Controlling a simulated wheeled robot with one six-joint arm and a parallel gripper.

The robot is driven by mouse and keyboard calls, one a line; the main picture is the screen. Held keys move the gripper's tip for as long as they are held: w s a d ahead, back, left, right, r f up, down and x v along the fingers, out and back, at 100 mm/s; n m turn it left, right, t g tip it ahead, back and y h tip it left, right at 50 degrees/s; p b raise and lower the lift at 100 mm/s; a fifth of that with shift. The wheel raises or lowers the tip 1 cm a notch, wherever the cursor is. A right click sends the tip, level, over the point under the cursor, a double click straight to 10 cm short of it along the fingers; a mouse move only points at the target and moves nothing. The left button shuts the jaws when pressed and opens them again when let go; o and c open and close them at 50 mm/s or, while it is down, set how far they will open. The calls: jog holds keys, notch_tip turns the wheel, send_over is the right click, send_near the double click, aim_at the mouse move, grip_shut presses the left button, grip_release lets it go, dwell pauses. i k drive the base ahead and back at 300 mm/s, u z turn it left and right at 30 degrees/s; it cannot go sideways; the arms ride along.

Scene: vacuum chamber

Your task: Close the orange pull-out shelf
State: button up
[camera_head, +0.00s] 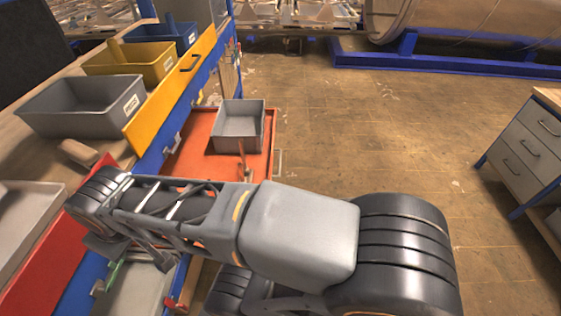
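The orange pull-out shelf (186,159) extends out to the right from the blue-framed workbench, at the middle left of the view. A grey bin (239,130) stands on it, and a pale handle shows at its right edge. My arm crosses in front of the shelf's near part and hides it. My gripper (130,245) is at the lower left, near the bench front and closer to me than the shelf. Its fingers are mostly hidden by the arm, so I cannot tell whether it is open or shut.
On the bench stand a grey bin (85,112), a yellow bin (132,63) and a blue bin (163,37). A yellow drawer front (170,90) and a red drawer front (60,235) line the bench. A drawer cabinet (530,145) stands at right. The floor (390,140) between is clear.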

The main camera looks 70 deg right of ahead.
aim_at(195, 157)
jog(key=z, duration=0.85)
jog(key=k, duration=1.15)
jog(key=z, duration=1.8)
jog(key=i, duration=1.25)
jog(key=u, duration=0.65)
jog(key=i, duration=0.65)
jog(key=u, duration=0.6)
jog(key=k, duration=0.45)
jog(key=z, duration=1)
jog(key=i, duration=1.3)
jog(key=u, duration=0.7)
